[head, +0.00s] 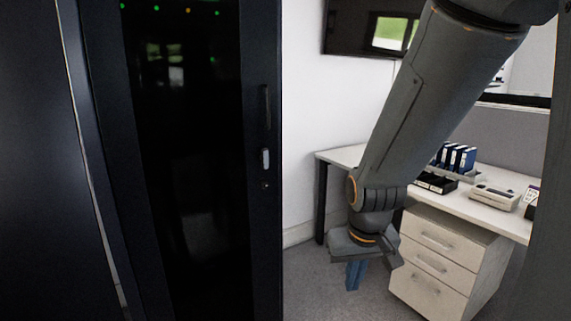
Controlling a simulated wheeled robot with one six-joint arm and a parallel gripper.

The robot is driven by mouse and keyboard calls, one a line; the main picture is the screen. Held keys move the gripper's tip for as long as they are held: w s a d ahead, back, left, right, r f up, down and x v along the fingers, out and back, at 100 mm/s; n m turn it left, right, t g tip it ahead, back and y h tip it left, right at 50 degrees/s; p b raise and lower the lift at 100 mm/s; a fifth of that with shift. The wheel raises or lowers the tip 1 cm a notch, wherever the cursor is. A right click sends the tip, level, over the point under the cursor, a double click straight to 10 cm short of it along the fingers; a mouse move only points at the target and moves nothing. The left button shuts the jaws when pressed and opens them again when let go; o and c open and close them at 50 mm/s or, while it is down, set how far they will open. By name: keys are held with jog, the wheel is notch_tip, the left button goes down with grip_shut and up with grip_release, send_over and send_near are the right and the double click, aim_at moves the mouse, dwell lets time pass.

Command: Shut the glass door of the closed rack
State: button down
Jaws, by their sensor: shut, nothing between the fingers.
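The rack's glass door (190,120) fills the left part of the head view. It has a dark glass pane in a black frame, with a handle (265,159) on its right side. Small green and orange lights show at the top of the pane. I cannot tell whether the door is flush with the rack or stands ajar. My gripper (355,276) hangs to the right of the door, pointing down, apart from it. Its blue fingers are shut and empty.
A black panel (35,170) stands left of the door, with a thin light strip between. A desk (485,195) with binders (455,157) and devices stands right, over a white drawer unit (440,262). Some grey floor (315,285) is clear between door and drawers.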

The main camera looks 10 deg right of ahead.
jog(key=w+r+t+p, duration=0.1)
jog(key=w+t, duration=0.2)
jog(key=w, duration=0.6)
jog(key=n+t+y+p, duration=0.4)
jog(key=t+y+p, duration=0.1)
jog(key=t, duration=0.7)
send_near(273, 167)
jog(key=w+a, duration=0.1)
jog(key=w, duration=0.1)
jog(key=w+a+r+p, duration=0.1)
jog(key=w, duration=0.1)
jog(key=w+a+p, duration=0.1)
jog(key=w, duration=0.1)
jog(key=shift+r, duration=0.35)
jog(key=shift+a, duration=0.1)
